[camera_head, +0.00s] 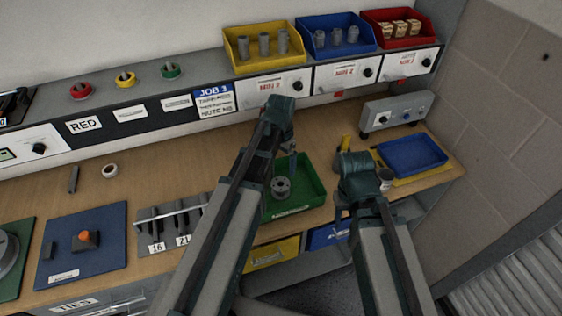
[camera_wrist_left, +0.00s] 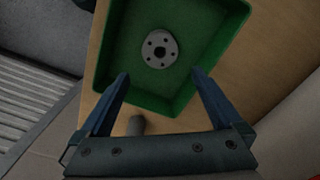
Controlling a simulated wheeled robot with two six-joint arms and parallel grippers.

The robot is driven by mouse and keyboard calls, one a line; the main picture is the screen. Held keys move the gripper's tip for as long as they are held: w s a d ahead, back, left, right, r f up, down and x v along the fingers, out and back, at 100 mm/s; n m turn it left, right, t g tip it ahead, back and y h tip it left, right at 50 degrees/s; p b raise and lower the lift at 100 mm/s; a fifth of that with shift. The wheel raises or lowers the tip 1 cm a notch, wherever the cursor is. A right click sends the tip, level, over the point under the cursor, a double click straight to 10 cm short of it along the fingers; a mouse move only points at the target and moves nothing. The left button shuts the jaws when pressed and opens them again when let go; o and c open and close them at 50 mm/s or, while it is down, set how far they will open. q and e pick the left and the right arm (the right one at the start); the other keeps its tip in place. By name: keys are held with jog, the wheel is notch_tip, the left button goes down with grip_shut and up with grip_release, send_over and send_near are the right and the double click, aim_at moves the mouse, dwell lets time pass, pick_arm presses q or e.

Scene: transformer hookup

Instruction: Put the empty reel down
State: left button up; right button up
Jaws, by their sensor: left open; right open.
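The empty reel (camera_head: 281,186), a grey disc with a centre hole and small holes around it, lies in the green tray (camera_head: 313,190). In the left wrist view the reel (camera_wrist_left: 160,48) rests on the floor of the green tray (camera_wrist_left: 105,62), flat side up and apart from the fingers. My left gripper (camera_head: 291,163) is above the tray; in its wrist view the fingers (camera_wrist_left: 160,76) are spread wide with nothing between the tips. My right gripper (camera_head: 357,172) is right of the tray; its fingers are mostly hidden and no held thing shows.
A blue tray (camera_head: 414,153) on a yellow mat stands right of my right gripper. Yellow (camera_head: 242,57), blue (camera_head: 312,48) and red (camera_head: 422,40) bins line the back shelf. A rack (camera_head: 140,222) and blue board (camera_head: 108,250) lie left. Bare bench lies behind the rack.

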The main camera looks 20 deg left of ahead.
pick_arm(q)
jog(key=s+d+n+y, duration=0.1)
jog(key=s+d, duration=1)
jog(key=s, duration=0.4)
jog(key=shift+s, duration=0.15)
jog(key=shift+f+b, duration=0.9)
jog(key=shift+b, duration=0.1)
